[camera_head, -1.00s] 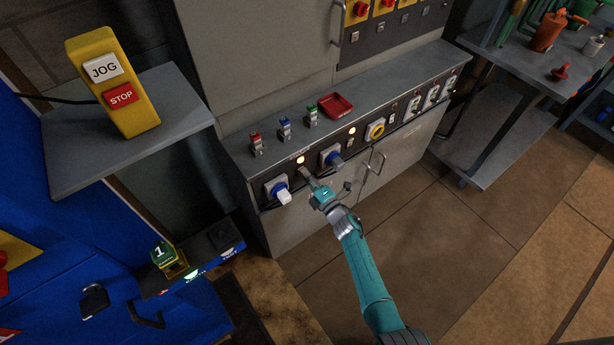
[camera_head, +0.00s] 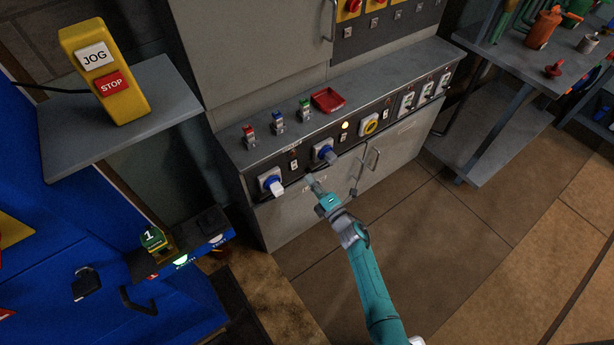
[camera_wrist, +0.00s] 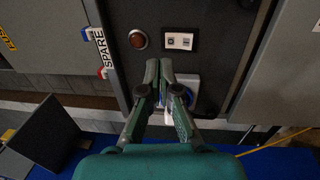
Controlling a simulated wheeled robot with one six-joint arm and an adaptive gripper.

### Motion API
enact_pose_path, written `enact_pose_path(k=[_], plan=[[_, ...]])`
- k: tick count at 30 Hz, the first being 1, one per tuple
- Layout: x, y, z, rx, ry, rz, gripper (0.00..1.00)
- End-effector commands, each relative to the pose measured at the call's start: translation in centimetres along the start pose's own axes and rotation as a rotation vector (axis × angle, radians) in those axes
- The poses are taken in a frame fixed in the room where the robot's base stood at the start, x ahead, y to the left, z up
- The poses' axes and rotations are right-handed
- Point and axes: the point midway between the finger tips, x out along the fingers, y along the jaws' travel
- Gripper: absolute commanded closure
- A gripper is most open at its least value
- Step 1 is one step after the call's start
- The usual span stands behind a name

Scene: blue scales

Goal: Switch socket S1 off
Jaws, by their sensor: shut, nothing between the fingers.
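The left blue socket (camera_head: 266,180) on the low cabinet's dark front panel has a pale plug in it. Up and right of it are an unlit lamp (camera_head: 293,153) and a small rocker switch (camera_head: 294,164). The wrist view shows a dull red lamp (camera_wrist: 138,39) beside a white-framed rocker switch (camera_wrist: 179,41); a socket (camera_wrist: 190,82) is partly hidden behind the fingers. No S1 label is readable. My gripper (camera_head: 311,179) is shut and empty, in front of the panel, below and right of the switch. In the wrist view its fingertips (camera_wrist: 165,66) appear just below the switch.
A red tray (camera_head: 327,99) lies on top. Cabinet door handles (camera_head: 373,159) stick out; the floor to the right is clear.

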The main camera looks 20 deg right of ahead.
Motion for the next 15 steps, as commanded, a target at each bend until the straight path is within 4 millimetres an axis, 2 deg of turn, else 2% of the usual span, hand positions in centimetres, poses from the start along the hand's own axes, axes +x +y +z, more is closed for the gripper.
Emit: enact_pose_path(k=[9, 15], plan=[[-4.8, 1.1, 0.0, 0.0, -0.002, -0.001, 1.0], [-6.5, 1.6, 0.0, -0.001, -0.001, 0.0, 1.0]])
